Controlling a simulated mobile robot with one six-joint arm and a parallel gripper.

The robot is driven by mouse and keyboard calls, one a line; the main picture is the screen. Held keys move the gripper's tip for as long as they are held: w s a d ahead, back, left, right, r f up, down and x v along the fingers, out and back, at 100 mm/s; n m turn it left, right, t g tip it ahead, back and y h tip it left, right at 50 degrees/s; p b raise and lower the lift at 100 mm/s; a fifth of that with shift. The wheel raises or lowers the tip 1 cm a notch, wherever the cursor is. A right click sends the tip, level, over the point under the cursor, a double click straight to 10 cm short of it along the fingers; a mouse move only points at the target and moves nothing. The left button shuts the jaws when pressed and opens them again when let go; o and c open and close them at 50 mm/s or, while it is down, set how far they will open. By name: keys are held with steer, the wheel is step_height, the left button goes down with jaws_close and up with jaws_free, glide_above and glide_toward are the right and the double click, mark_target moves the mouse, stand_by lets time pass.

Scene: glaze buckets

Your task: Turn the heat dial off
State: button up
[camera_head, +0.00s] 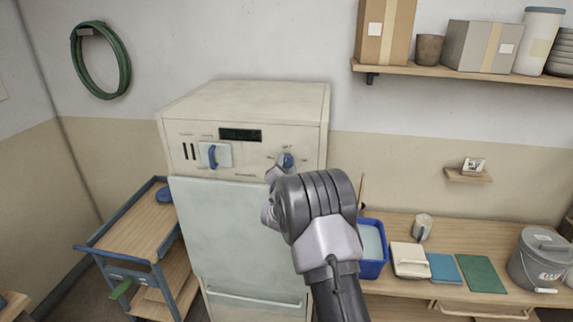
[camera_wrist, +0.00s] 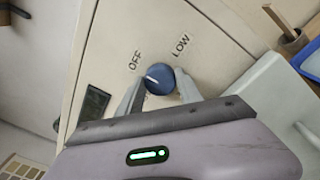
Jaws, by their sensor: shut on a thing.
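The heat dial (camera_wrist: 159,79) is a round dark blue knob with a white pointer line on the cream panel, between the printed words OFF and LOW in the wrist view. Its pointer is directed toward the upper left, on the OFF side. My gripper (camera_wrist: 160,88) is shut on the dial, one finger on each side of it. In the head view the dial (camera_head: 286,160) shows at the upper right of the kiln-like cabinet's panel (camera_head: 232,172), with my gripper (camera_head: 279,168) at it and my wrist covering the area just below.
A blue handle on a pale plate (camera_head: 214,155) and a dark display (camera_head: 240,136) are left of the dial. A blue-framed cart (camera_head: 128,235) stands left. A wooden bench (camera_head: 440,231) at right holds a blue tub (camera_head: 372,245), boards and a grey bucket (camera_head: 540,262).

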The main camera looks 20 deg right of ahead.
stand_by(0.5)
steer(key=o, duration=1.4)
steer(key=shift+c, duration=0.2)
steer(key=b+v, duration=0.1)
steer(key=v, duration=1.6)
steer(key=shift+s, duration=0.15)
steer(key=shift+a, duration=0.15)
